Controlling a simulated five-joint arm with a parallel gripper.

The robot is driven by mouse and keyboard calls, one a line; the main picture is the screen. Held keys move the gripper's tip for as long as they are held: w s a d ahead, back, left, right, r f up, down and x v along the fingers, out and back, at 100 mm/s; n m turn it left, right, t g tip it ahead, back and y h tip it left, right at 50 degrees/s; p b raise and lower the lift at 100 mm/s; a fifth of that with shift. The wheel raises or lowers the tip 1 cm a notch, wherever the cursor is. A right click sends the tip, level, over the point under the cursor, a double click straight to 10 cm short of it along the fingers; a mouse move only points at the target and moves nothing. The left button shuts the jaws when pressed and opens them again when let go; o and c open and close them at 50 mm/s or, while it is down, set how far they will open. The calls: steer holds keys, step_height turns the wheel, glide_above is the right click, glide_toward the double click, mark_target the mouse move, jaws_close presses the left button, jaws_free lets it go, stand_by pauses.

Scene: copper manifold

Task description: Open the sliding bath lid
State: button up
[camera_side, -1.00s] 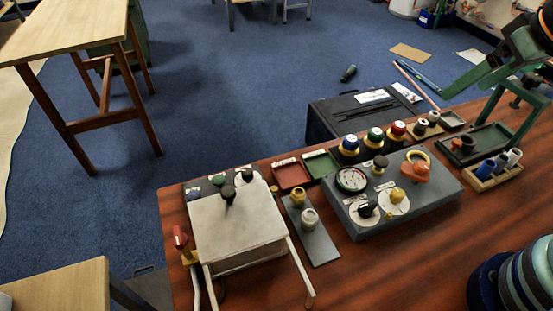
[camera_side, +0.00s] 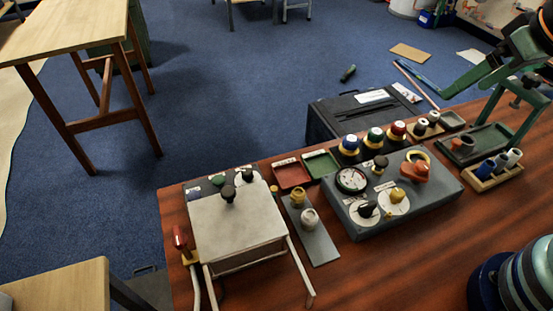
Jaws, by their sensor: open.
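The bath lid (camera_side: 235,222) is a pale, square flat plate with a dark knob (camera_side: 228,193) standing up near its back edge. It lies over the bath at the left end of the wooden bench, and hides the inside. Two pale rails (camera_side: 301,272) run forward from under it. My gripper (camera_side: 468,80) is green and open at the upper right, partly cut off by the picture edge. It is in the air, far from the lid and touching nothing that I can see.
A grey control box (camera_side: 440,200) with a gauge and knobs stands between the lid and my gripper's side. A grey plate (camera_side: 323,247) with two small knobs lies right of the lid. Red tray (camera_side: 291,175), green tray (camera_side: 321,163) and a red-handled valve (camera_side: 180,237) are nearby. The front bench is clear.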

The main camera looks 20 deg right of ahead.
steer(key=shift+a, duration=0.1)
steer(key=c, duration=0.5)
steer(key=w+a+n, duration=0.1)
steer(key=a, duration=0.2)
steer(key=w+a+n+y, duration=0.1)
steer(key=w+a, duration=0.1)
steer(key=a, duration=0.1)
steer(key=w+a+r+n, duration=0.1)
steer(key=a, duration=0.2)
steer(key=shift+w+a+g, duration=0.15)
steer(key=shift+w+g, duration=0.15)
steer(key=shift+c, duration=0.2)
steer(key=n+g+y, duration=0.2)
steer(key=n, duration=0.4)
glide_toward(227, 192)
steer(key=x, duration=0.8)
steer(key=shift+w+f, duration=0.1)
jaws_close()
